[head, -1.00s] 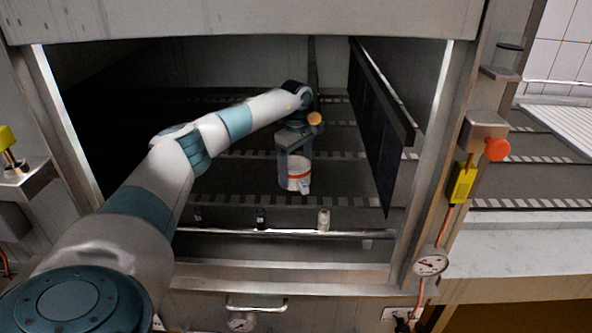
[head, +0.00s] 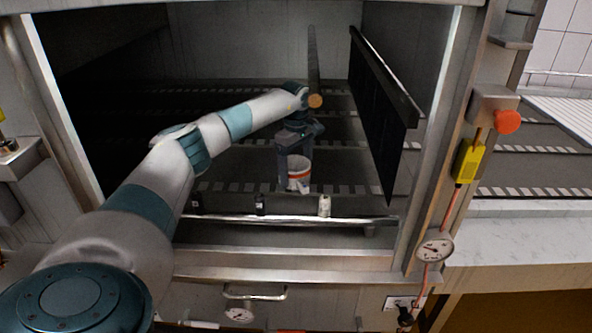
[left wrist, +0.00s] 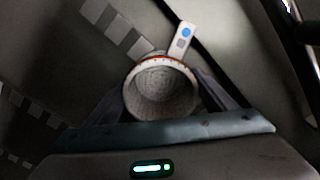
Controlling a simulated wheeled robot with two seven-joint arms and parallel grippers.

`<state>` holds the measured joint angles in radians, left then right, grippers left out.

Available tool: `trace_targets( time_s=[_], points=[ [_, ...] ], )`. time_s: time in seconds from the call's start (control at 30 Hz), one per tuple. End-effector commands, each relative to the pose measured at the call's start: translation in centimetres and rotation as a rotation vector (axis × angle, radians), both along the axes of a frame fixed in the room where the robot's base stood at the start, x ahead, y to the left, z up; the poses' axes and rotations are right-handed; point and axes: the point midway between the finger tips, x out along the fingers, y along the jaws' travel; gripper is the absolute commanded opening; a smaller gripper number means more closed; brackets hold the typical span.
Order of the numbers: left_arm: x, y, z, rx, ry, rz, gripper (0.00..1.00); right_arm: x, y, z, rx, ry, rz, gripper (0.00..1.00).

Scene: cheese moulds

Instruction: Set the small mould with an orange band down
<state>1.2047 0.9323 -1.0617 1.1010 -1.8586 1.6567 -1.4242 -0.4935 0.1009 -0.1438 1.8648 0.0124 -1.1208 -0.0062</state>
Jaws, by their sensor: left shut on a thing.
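The small mould (head: 299,174) is a white cup with an orange band. It is upright inside the dark chamber in the head view. My left gripper (head: 294,182) is shut on it, reaching down from above. In the left wrist view the mould (left wrist: 163,92) shows its open, empty mouth with the orange-red band along its far rim, and my left gripper (left wrist: 162,112) has a finger at either side of it. A white tag with a blue dot (left wrist: 185,36) sticks out beside its rim. I cannot tell whether its base touches the floor. My right gripper is out of view.
A dark hanging panel (head: 383,115) stands to the right of the mould. A metal rail (head: 290,221) crosses the chamber's front, with small bottles (head: 324,206) just behind it. The dark slotted floor (head: 240,172) around the mould looks clear.

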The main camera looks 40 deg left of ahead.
Motion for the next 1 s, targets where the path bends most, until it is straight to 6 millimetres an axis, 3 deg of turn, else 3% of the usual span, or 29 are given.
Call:
trace_targets(
  time_s=[0.3,1.0],
  points=[
    [0.01,0.0,-0.4,0.0,-0.001,0.0,0.49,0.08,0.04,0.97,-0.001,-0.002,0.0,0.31],
    [0.0,0.0,-0.9,0.0,0.0,0.0,0.49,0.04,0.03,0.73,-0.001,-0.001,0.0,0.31]
  ],
)
